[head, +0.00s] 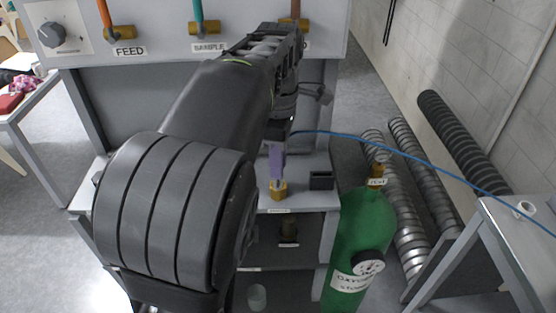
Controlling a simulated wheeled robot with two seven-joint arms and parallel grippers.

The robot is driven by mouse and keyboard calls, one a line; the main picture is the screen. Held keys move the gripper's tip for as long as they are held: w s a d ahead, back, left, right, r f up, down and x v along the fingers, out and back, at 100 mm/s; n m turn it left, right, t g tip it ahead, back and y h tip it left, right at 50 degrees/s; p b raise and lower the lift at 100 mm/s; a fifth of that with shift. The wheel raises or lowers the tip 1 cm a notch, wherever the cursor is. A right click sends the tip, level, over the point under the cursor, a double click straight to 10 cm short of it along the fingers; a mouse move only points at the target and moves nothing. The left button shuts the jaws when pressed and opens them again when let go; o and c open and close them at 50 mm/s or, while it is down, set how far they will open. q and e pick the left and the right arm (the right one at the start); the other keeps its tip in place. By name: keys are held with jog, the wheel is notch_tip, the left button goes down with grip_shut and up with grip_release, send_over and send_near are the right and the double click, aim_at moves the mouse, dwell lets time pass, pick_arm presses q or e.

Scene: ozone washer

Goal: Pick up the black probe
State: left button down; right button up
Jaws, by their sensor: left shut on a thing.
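My left gripper (284,118) points down above the shelf unit, mostly hidden behind my own arm and wrist. It is shut on a dark thing, which I take for the black probe. The probe is hard to tell apart from the dark gripper. A blue cable (400,152) runs from just below the gripper off to the right. A purple piece (277,160) stands upright on a brass fitting (278,190) below the gripper. A small black holder (321,180) sits to its right and looks empty. My right gripper is out of view.
A panel (165,30) with FEED and SAMPLE valves stands behind. A grey side table (520,235) is at the right, with dark ribbed tubes (460,140) by the wall.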

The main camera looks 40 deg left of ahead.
pick_arm(q)
jog(key=s+d+p, duration=0.2)
jog(key=s+d, duration=0.8)
jog(key=s, duration=0.3)
jog(key=shift+s+p, duration=0.2)
jog(key=shift+p, duration=0.1)
jog(key=shift+w, duration=0.1)
